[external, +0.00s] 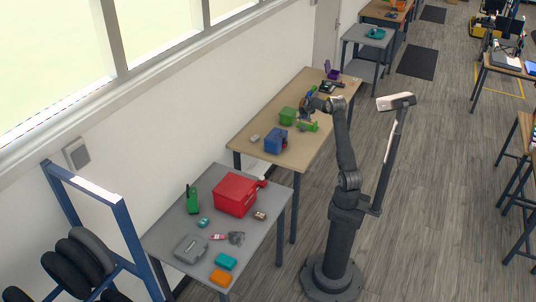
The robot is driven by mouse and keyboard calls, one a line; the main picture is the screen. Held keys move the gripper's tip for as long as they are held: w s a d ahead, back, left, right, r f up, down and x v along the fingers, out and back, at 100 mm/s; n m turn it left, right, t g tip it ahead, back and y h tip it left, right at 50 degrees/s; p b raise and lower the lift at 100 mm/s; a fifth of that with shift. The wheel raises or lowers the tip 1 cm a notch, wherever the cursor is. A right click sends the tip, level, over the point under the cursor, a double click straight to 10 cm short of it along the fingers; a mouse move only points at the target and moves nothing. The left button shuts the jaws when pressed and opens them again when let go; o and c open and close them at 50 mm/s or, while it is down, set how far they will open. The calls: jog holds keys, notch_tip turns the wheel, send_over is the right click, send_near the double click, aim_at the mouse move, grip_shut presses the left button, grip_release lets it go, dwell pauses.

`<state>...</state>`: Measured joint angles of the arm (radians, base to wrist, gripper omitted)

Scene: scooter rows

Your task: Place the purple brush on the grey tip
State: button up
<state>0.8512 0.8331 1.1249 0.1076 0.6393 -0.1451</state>
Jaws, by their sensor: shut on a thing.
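I cannot pick out a grey tip with certainty.
A green box (287,115) and a blue box (275,141) stand close to my gripper. The near grey table (165,235) holds a red box (236,193), a green radio-like thing (192,199) and a grey case (190,248). A white wall runs behind the tables.

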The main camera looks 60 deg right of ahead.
aim_at(304, 119)
jog(key=shift+w+f, duration=0.1)
jog(key=shift+f, duration=1.95)
jog(key=o, duration=1)
jog(key=shift+f, duration=0.15)
jog(key=shift+r, duration=0.35)
jog(key=v, duration=1.1)
jog(key=shift+a+r, duration=0.2)
jog(key=shift+r, duration=0.1)
jog(key=shift+f, duration=0.1)
